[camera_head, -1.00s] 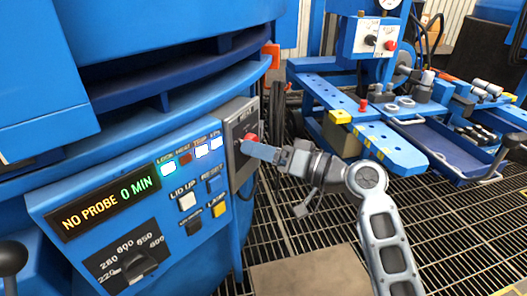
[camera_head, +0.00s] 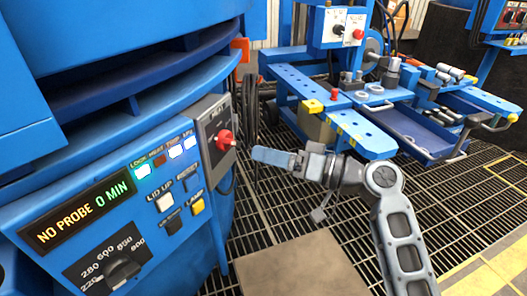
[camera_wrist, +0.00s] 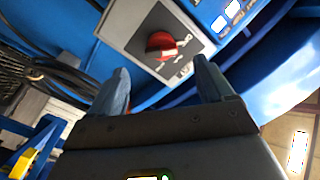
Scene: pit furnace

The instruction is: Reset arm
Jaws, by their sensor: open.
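My gripper (camera_head: 272,156) is in front of the furnace panel, its blue fingers pointing left toward the red knob (camera_head: 225,137) on the grey switch box (camera_head: 212,119). A gap shows between the fingertips and the knob. In the wrist view my gripper (camera_wrist: 163,82) has its two fingers spread with nothing between them, and the red knob (camera_wrist: 161,46) lies beyond them on its grey plate. My arm reaches in from the lower right, bent at the elbow.
The blue furnace control panel (camera_head: 140,215) fills the left, with a display reading "NO PROBE 0 MIN". A blue workbench (camera_head: 310,88) with a tray (camera_head: 425,135) stands at the back right. Metal grating floor is clear below my arm, with a flat brown plate (camera_head: 300,268).

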